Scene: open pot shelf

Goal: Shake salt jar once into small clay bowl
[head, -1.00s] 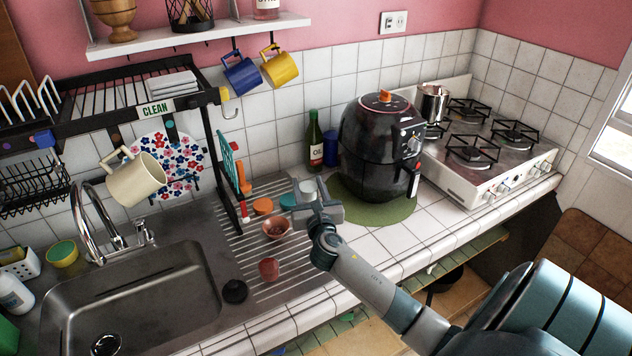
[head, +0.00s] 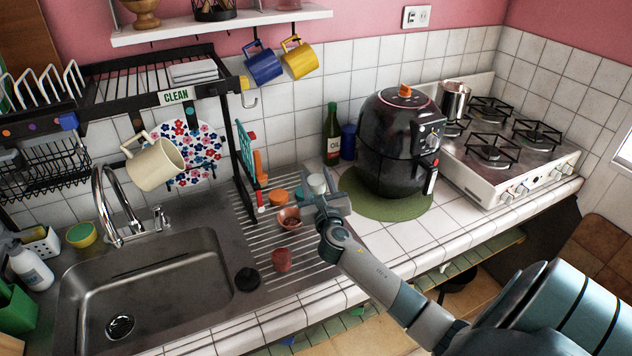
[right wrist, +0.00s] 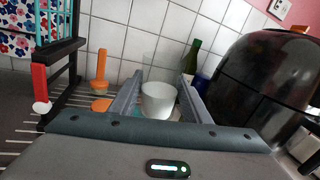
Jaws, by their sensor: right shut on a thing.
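The salt jar (head: 317,184) is a small clear jar with white contents. In the right wrist view, the jar (right wrist: 158,100) stands upright between my fingers. My right gripper (head: 326,197) is shut on it, above and to the right of the small clay bowl (head: 289,219) in the head view. The bowl is reddish brown, upright on the ribbed drainboard and not under the jar. I cannot tell whether the jar's base is clear of the drainboard. My left gripper is not in view.
An orange lid (head: 278,196) lies behind the bowl, and a red pot (head: 282,260) stands in front of it. A black air fryer (head: 393,145) on a green mat (head: 372,208) stands close right of my gripper. An oil bottle (head: 332,140) is behind. The sink (head: 150,285) lies left.

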